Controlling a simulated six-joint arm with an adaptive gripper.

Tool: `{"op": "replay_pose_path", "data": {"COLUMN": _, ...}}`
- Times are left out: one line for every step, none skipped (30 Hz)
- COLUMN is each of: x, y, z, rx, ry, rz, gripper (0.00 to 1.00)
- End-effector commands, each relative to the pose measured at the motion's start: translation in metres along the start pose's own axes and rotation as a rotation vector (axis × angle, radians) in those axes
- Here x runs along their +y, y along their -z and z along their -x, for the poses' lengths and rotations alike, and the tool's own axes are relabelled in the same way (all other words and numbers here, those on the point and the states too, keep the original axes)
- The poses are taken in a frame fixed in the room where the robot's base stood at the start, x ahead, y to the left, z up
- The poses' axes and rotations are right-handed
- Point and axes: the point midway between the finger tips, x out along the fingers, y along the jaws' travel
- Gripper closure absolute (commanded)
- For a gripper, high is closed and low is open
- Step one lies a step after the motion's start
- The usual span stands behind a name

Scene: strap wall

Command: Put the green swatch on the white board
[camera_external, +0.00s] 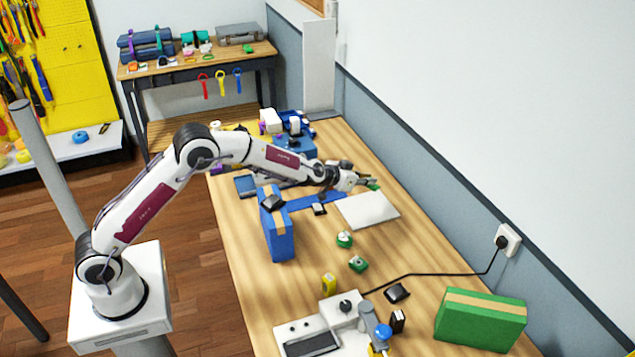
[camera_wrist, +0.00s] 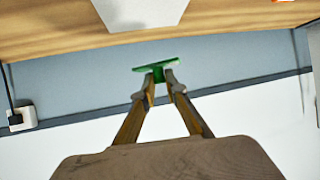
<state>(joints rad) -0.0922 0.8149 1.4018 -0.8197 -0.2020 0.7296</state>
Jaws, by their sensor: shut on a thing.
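My gripper (camera_wrist: 160,85) is shut on the green swatch (camera_wrist: 156,66) and holds it out at the fingertips. In the external view my gripper (camera_external: 366,183) is above the far side of the table, and the swatch (camera_external: 373,187) shows as a small green piece at its tip. The white board (camera_external: 368,209) lies flat on the table, just in front of the gripper in the external view. In the wrist view the board (camera_wrist: 140,10) is at the top edge, apart from the swatch. Its top face looks bare.
Green rolls (camera_external: 344,239) lie near the board. A blue box (camera_external: 277,227) stands to its left with a blue strap (camera_external: 310,202) beside it. A black cable (camera_external: 430,274) runs to a wall socket (camera_external: 507,240). A green box (camera_external: 480,319) stands at the front right.

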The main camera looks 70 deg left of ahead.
Motion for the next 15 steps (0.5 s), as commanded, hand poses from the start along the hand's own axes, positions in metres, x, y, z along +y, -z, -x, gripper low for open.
{"op": "replay_pose_path", "data": {"x": -0.0003, "y": 0.0001, "z": 0.0002, "rx": 0.001, "ry": -0.002, "rz": -0.001, "gripper": 1.0}}
{"op": "replay_pose_path", "data": {"x": -0.0005, "y": 0.0, "z": 0.0002, "rx": 0.001, "ry": -0.003, "rz": -0.002, "gripper": 1.0}}
{"op": "replay_pose_path", "data": {"x": -0.001, "y": -0.0002, "z": 0.0002, "rx": 0.001, "ry": -0.004, "rz": -0.002, "gripper": 1.0}}
{"op": "replay_pose_path", "data": {"x": -0.0013, "y": -0.0004, "z": 0.0001, "rx": 0.001, "ry": -0.005, "rz": -0.003, "gripper": 1.0}}
{"op": "replay_pose_path", "data": {"x": -0.0015, "y": -0.0004, "z": 0.0001, "rx": 0.001, "ry": -0.006, "rz": -0.004, "gripper": 1.0}}
{"op": "replay_pose_path", "data": {"x": -0.0018, "y": -0.0005, "z": 0.0001, "rx": 0.001, "ry": -0.008, "rz": -0.005, "gripper": 1.0}}
{"op": "replay_pose_path", "data": {"x": -0.0019, "y": -0.0006, "z": 0.0001, "rx": 0.002, "ry": -0.01, "rz": -0.006, "gripper": 1.0}}
{"op": "replay_pose_path", "data": {"x": -0.002, "y": -0.0007, "z": 0.0001, "rx": 0.002, "ry": -0.011, "rz": -0.006, "gripper": 1.0}}
{"op": "replay_pose_path", "data": {"x": -0.0022, "y": -0.0009, "z": 0.0001, "rx": 0.002, "ry": -0.013, "rz": -0.008, "gripper": 1.0}}
{"op": "replay_pose_path", "data": {"x": -0.0023, "y": -0.0009, "z": 0.0001, "rx": 0.002, "ry": -0.015, "rz": -0.009, "gripper": 1.0}}
{"op": "replay_pose_path", "data": {"x": -0.0024, "y": -0.0009, "z": 0.0001, "rx": 0.002, "ry": -0.018, "rz": -0.009, "gripper": 1.0}}
{"op": "replay_pose_path", "data": {"x": -0.0023, "y": -0.0009, "z": 0.0001, "rx": 0.002, "ry": -0.021, "rz": -0.012, "gripper": 1.0}}
{"op": "replay_pose_path", "data": {"x": -0.0023, "y": -0.001, "z": 0.0001, "rx": 0.002, "ry": -0.023, "rz": -0.012, "gripper": 1.0}}
{"op": "replay_pose_path", "data": {"x": -0.0022, "y": -0.001, "z": 0.0002, "rx": 0.002, "ry": -0.025, "rz": -0.015, "gripper": 1.0}}
{"op": "replay_pose_path", "data": {"x": -0.0022, "y": -0.0012, "z": 0.0001, "rx": 0.001, "ry": -0.027, "rz": -0.014, "gripper": 1.0}}
